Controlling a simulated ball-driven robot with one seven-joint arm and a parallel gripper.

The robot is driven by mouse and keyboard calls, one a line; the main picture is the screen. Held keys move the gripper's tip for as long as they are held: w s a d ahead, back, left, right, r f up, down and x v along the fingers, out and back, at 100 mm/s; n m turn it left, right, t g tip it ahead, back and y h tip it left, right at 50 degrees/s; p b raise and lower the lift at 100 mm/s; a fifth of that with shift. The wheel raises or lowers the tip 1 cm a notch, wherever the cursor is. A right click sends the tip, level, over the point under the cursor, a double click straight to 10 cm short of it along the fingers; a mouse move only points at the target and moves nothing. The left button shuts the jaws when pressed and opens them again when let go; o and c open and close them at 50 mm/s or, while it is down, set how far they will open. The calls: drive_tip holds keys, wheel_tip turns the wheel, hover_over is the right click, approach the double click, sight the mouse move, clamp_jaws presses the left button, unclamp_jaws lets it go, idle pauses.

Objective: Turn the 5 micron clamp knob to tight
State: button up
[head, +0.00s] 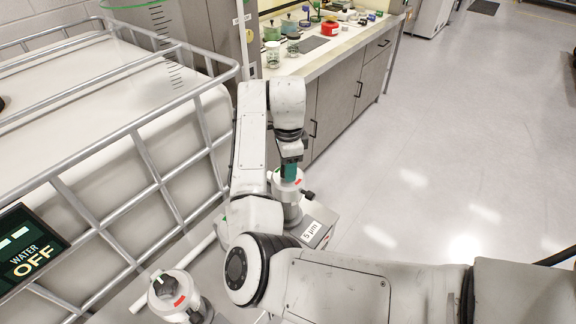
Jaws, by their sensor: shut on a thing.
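My gripper (290,172) points down at the top of a white round housing with a red mark (288,185). It is shut on the clamp knob there, and the jaws hide most of that knob, so its turn position cannot be read. A white "5 µm" label (312,230) sits on the bench part just beside this housing. A second white housing (168,300) stands at the lower left, with a dark knob (165,282) and a red mark on top. My arm hides part of the space between the two housings.
A large white tank (110,95) in a metal cage (150,150) fills the left. A "WATER OFF" screen (30,250) is at the lower left. A counter (340,48) with jars and tools stands behind. Open floor (470,130) lies to the right.

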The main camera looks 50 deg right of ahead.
drive_tip(key=m+b, duration=0.1)
drive_tip(key=m, duration=0.4)
drive_tip(key=shift+m, duration=0.3)
drive_tip(key=m+b, duration=0.2)
drive_tip(key=m, duration=0.3)
drive_tip(key=m+b, duration=0.2)
drive_tip(key=m, duration=0.3)
drive_tip(key=shift+m+b, duration=0.3)
drive_tip(key=shift+m, duration=0.1)
drive_tip(key=m+b, duration=0.2)
drive_tip(key=m, duration=0.1)
drive_tip(key=shift+f, duration=0.1)
drive_tip(key=shift+m+b, duration=0.75)
drive_tip(key=shift+m, duration=0.05)
drive_tip(key=o, duration=1.1)
drive_tip(key=shift+c, duration=0.2)
drive_tip(key=shift+r, duration=0.2)
